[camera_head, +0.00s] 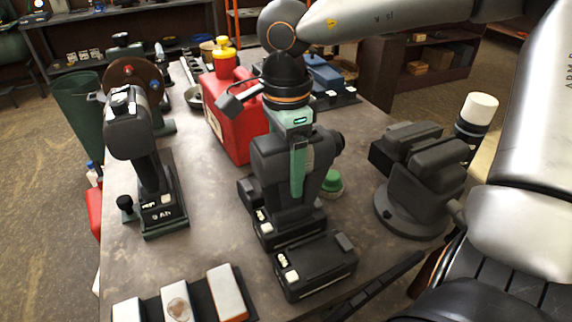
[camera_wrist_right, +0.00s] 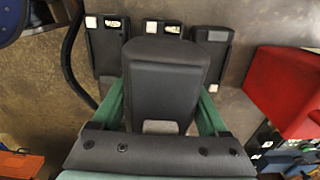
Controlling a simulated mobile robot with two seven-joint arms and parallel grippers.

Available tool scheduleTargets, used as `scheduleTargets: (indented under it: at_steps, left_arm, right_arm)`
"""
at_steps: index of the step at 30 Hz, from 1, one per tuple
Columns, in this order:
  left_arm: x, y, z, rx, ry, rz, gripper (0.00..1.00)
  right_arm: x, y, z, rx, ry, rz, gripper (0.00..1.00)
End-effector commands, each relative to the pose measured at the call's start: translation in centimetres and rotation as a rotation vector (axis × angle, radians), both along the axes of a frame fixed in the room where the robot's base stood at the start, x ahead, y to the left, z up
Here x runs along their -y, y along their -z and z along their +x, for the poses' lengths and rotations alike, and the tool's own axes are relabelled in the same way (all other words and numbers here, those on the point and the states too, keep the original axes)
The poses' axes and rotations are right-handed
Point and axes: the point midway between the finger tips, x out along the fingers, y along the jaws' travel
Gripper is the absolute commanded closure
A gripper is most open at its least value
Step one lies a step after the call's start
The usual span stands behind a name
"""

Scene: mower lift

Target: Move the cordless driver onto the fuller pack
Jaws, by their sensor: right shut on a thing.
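My right gripper (camera_head: 299,172) comes down from above. Its green fingers are shut on the dark cordless driver (camera_head: 270,160), which is upright. In the right wrist view the driver's dark body (camera_wrist_right: 165,80) sits between the two green fingers. Below and around it are black packs: a front one (camera_head: 318,268) with a small lit label, and one (camera_head: 290,232) under the driver's handle. In the wrist view, packs show at left (camera_wrist_right: 106,50) and right (camera_wrist_right: 212,45). I cannot tell whether the driver touches a pack, or which pack is fuller. My left gripper is out of view.
Another dark tool (camera_head: 130,130) stands on a base (camera_head: 162,212) at left. A red can (camera_head: 228,115) is behind the driver, a green knob (camera_head: 332,182) beside it. Bare worktop (camera_head: 215,245) lies between.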

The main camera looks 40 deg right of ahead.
Motion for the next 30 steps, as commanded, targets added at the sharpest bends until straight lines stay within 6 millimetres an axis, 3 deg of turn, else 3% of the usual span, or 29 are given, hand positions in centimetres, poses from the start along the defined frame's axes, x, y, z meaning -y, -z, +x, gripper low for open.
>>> scheduleTargets:
  at_steps: [1,7,17,30]
  left_arm:
    - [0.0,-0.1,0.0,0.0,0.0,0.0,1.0]
    - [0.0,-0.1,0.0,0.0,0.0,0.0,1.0]
    - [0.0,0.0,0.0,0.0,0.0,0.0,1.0]
    - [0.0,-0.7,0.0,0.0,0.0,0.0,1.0]
  right_arm:
    - [0.0,-0.4,0.2,0.009,0.0,0.0,0.22]
    - [0.0,-0.3,0.1,0.007,0.0,0.0,0.0]
    - [0.0,-0.6,0.1,0.003,0.001,0.0,0.0]
    - [0.0,-9.4,0.2,0.007,0.001,0.0,0.0]
